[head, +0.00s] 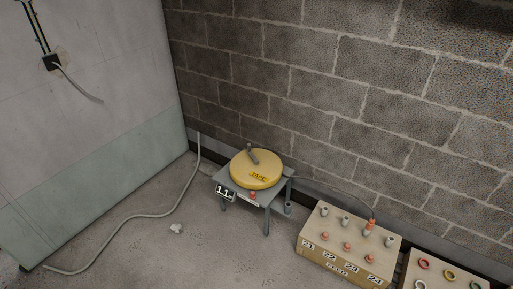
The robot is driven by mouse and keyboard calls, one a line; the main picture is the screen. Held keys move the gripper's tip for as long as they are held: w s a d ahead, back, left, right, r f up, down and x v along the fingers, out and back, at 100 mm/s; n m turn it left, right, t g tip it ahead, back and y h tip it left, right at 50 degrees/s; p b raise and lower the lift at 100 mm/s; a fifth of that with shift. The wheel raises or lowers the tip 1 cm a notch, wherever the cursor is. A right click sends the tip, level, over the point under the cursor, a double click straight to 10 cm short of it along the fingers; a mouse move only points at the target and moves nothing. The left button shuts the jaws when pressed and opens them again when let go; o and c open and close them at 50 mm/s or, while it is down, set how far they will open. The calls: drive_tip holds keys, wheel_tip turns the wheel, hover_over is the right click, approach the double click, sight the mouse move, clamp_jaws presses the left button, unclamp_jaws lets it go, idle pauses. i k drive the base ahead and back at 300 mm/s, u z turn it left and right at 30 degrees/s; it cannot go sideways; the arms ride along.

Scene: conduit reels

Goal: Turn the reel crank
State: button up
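The yellow reel (247,173), marked "TAPE", lies flat on a small grey metal stand (226,180) near the middle of the head view. A dark grey crank handle (252,155) stands up at an angle from the top of the reel, towards its far side. A small tag reading "1.1" (224,191) hangs at the front left of the stand, with an orange-red knob (253,195) near its front edge. My gripper is not in the picture.
A tan box (327,258) with numbered labels and several stubs stands right of the stand; a thin cable runs to its orange plug (369,226). Another box with coloured rings (449,274) is at bottom right. A loose hose (150,215) lies on the floor at left. Block wall stands behind.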

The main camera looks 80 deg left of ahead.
sight(255, 161)
drive_tip(key=k, duration=0.7)
drive_tip(key=z, duration=1.9)
drive_tip(key=k, duration=2.7)
drive_tip(key=u, duration=3.4)
drive_tip(key=i, duration=0.5)
drive_tip(key=k, duration=0.35)
